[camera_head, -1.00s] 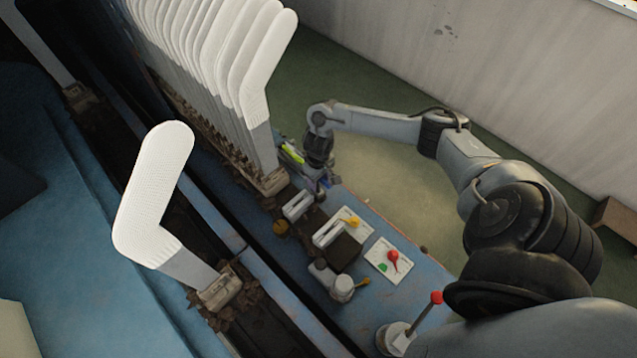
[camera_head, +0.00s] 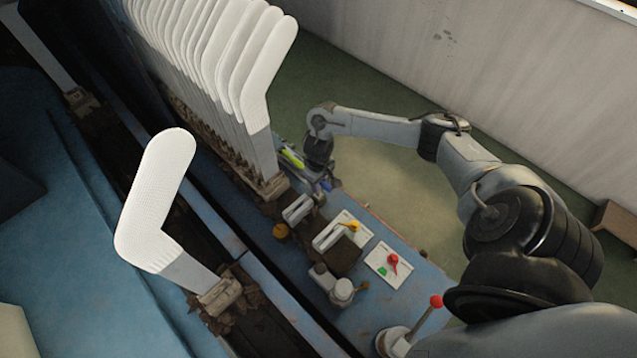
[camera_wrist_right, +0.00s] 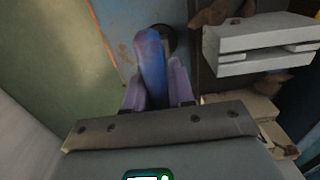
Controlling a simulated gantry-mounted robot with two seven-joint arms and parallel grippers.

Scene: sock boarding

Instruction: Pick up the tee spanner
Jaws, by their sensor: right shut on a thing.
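The tee spanner (camera_wrist_right: 152,62) shows in the right wrist view as a blue bar between my right gripper's fingers (camera_wrist_right: 156,85). The fingers are shut on it. Its far end points at the blue bench, near a dark round spot; I cannot tell whether it touches. The rest of the spanner is hidden. In the head view my right gripper (camera_head: 325,182) is low over the far end of the bench, beside the row of white boards. The spanner is too small there to make out clearly. My left gripper is not in view.
White sock boards (camera_head: 262,100) stand left of the gripper; another board (camera_head: 155,200) stands nearer. The blue bench (camera_head: 425,285) carries white trays (camera_head: 378,270), a grey block (camera_head: 298,208) and a red-knobbed lever (camera_head: 436,300). A yellow-green thing (camera_head: 291,158) lies near the gripper. Open floor lies right.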

